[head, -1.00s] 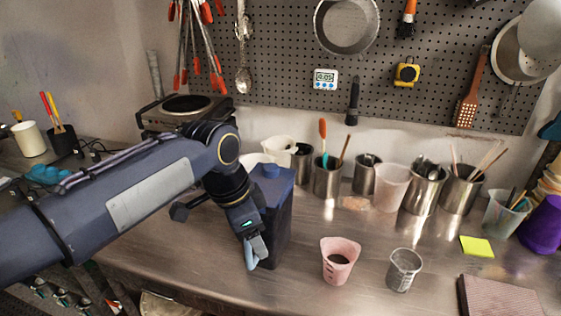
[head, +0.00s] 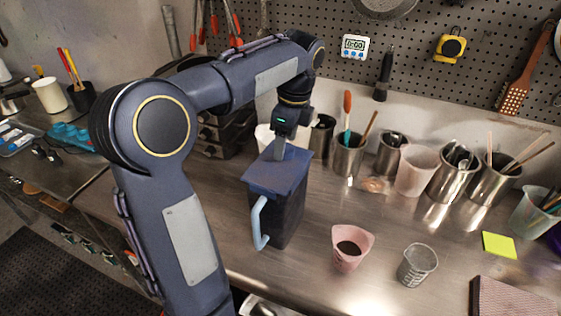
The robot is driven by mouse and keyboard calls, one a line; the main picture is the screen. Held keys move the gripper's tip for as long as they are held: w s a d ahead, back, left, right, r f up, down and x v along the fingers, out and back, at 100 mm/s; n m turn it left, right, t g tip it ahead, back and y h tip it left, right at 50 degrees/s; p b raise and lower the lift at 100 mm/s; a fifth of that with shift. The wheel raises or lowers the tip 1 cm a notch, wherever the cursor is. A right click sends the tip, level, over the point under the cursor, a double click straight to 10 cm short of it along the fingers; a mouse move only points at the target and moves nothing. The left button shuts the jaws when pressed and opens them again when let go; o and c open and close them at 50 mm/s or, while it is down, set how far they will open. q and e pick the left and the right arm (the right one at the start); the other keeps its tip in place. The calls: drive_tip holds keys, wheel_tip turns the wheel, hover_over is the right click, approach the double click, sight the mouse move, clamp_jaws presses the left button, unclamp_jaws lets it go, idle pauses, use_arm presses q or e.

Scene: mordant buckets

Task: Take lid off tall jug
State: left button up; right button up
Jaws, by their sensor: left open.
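The tall jug (head: 290,215) is a dark, square-sided vessel standing upright on the metal bench, with a pale blue handle (head: 257,222) facing the front left. Its blue lid (head: 272,178) sits on top. My left gripper (head: 280,151) points down right over the lid, its fingertips at the lid's middle. It is open; the knob seen on the lid earlier is hidden behind the fingers, and I cannot tell whether they touch it. My right gripper is not in view.
A pink cup (head: 352,250) and a clear measuring beaker (head: 417,265) stand to the jug's right. Several metal canisters and a translucent cup (head: 414,172) line the back. A white container (head: 265,137) is close behind the jug. A yellow note (head: 499,245) lies at right.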

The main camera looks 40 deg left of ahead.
use_arm(q)
drive_tip(key=shift+f, duration=0.6)
drive_tip(key=shift+s, duration=0.1)
drive_tip(key=c, duration=1.1)
drive_tip(key=shift+o, duration=0.2)
drive_tip(key=shift+r, duration=0.1)
